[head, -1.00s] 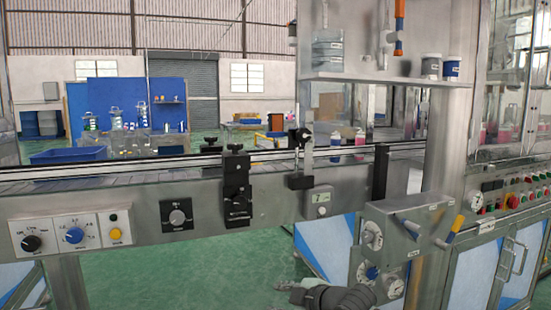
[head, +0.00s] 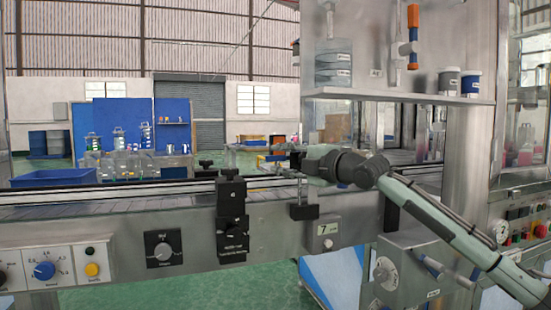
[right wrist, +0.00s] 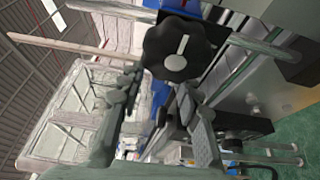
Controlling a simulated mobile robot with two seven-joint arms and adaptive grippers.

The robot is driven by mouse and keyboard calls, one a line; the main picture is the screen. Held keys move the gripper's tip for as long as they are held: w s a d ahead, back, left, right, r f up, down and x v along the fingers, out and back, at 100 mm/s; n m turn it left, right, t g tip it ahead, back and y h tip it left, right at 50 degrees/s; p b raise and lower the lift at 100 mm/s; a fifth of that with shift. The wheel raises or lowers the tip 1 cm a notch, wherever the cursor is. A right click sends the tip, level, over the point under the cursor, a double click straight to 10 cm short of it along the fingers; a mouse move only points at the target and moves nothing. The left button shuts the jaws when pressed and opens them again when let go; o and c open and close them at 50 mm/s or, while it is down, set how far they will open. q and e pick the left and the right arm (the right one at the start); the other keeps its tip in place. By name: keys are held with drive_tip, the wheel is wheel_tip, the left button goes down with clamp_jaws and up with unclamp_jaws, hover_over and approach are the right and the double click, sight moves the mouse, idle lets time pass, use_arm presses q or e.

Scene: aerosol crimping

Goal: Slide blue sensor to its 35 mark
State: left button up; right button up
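My right gripper (head: 284,160) reaches in from the right above the conveyor rail in the head view. In the right wrist view my right gripper (right wrist: 158,88) has its two fingers apart with nothing held between them. A black lobed knob (right wrist: 178,48) with a pale bar stands just beyond the fingertips. A blue part (right wrist: 185,7), perhaps the blue sensor, shows behind the knob at the top edge. No scale or 35 mark can be read. In the head view the gripper covers the upper end of a black clamp (head: 304,211) on the rail. My left gripper is not in view.
A black bracket (head: 231,215) stands on the conveyor front (head: 110,232), left of the gripper. A metal shelf (head: 400,97) with jars hangs above the arm. A control box (head: 408,265) with levers is below it.

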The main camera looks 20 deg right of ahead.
drive_tip(key=shift+x, duration=1.15)
drive_tip(key=shift+c, duration=0.2)
clamp_jaws()
drive_tip(key=shift+f, duration=0.1)
